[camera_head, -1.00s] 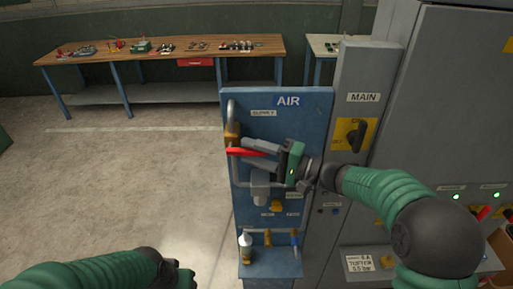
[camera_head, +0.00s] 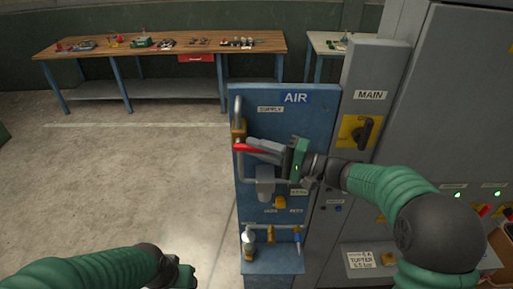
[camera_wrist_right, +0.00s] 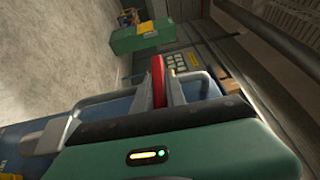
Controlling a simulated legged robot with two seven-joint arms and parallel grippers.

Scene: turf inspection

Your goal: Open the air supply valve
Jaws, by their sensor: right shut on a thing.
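The air panel (camera_head: 262,108) is a blue upright board labelled AIR and SUPPLY. Its red valve lever (camera_head: 245,148) sticks out near the panel's left side, beside a brass valve body (camera_head: 238,130) on a grey pipe. My right gripper (camera_head: 264,149) reaches in from the right and is shut on the lever. In the right wrist view the red lever (camera_wrist_right: 158,78) stands between the two grey fingers. Part of the lever is hidden by the fingers. My left gripper (camera_head: 183,274) is low at the left, apart from the panel; its jaws are not clear.
A grey cabinet with a MAIN switch (camera_head: 364,132) stands right of the panel. A workbench (camera_head: 160,52) stands behind. Floor at left is clear.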

